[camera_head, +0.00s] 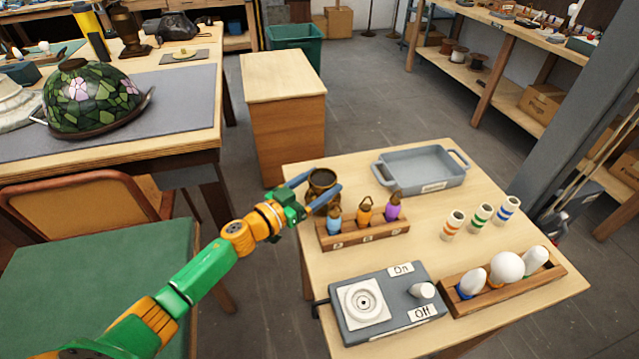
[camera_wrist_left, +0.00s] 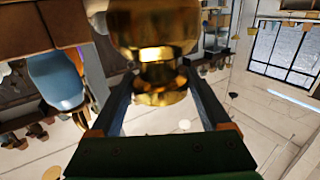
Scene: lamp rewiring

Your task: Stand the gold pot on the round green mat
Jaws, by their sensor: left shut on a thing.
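The gold pot (camera_head: 323,176) looks dark bronze in the head view, with its open mouth up. It is at the back left corner of the light wooden table, behind the left end of a wooden rack. My left gripper (camera_head: 324,181) is shut around it, one finger on each side. In the left wrist view the shiny gold pot (camera_wrist_left: 158,42) shows between the two fingers (camera_wrist_left: 160,84). I cannot tell whether its base touches the tabletop. I cannot make out a round green mat in either view. My right gripper is not in view.
The rack (camera_head: 362,232) holding blue, orange and purple pieces stands just in front of the pot. A grey tray (camera_head: 420,184), striped tubes (camera_head: 482,217), a bulb rack (camera_head: 517,287) and a switch box (camera_head: 390,315) share the table. A stained-glass lampshade (camera_head: 85,98) is on the left bench.

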